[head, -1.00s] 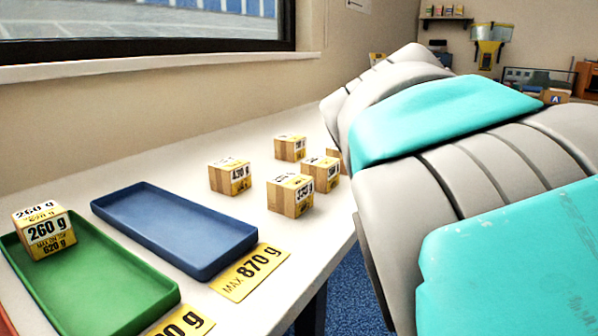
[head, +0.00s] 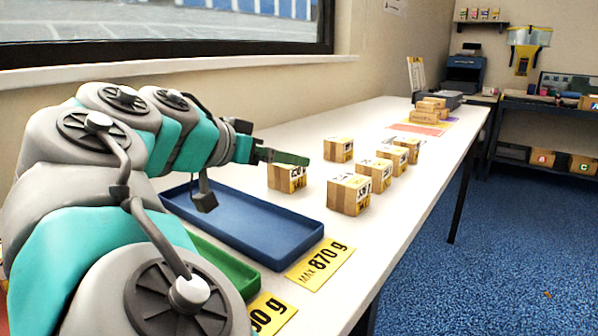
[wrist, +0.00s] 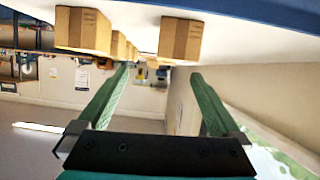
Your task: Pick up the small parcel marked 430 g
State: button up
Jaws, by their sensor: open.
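The small parcel marked 430 g (head: 282,179) appears to be the nearest left cardboard cube on the white table, just past the blue tray; its label is partly hidden and hard to read now. My gripper (head: 287,157) reaches over the blue tray, its green fingers beside and partly in front of the top of this parcel. In the wrist view, which is upside down, both fingers of my gripper (wrist: 160,72) stand apart with nothing between them. A cube that is likely the 430 g parcel (wrist: 180,40) shows beyond them, its label not visible.
Several similar parcels stand close by, one to the right (head: 347,196) and one behind (head: 338,149). The blue tray (head: 290,246) and green tray (head: 240,274) lie in front. A wall and window sill run along the left. More boxes (head: 428,111) sit at the far end.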

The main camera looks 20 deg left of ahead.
jog(key=shift+s+a+f, duration=0.1)
jog(key=shift+s+a, duration=0.15)
jog(key=shift+a, duration=0.3)
jog(key=shift+s+a+f, duration=0.1)
jog(key=shift+s+a, duration=0.1)
jog(key=shift+a, duration=0.3)
jog(key=shift+a+f, duration=0.2)
jog(key=shift+x, duration=1)
jog(key=p+x, duration=0.1)
jog(key=x, duration=0.4)
jog(key=shift+w+f, duration=0.1)
jog(key=shift+w, duration=0.25)
grip_shut()
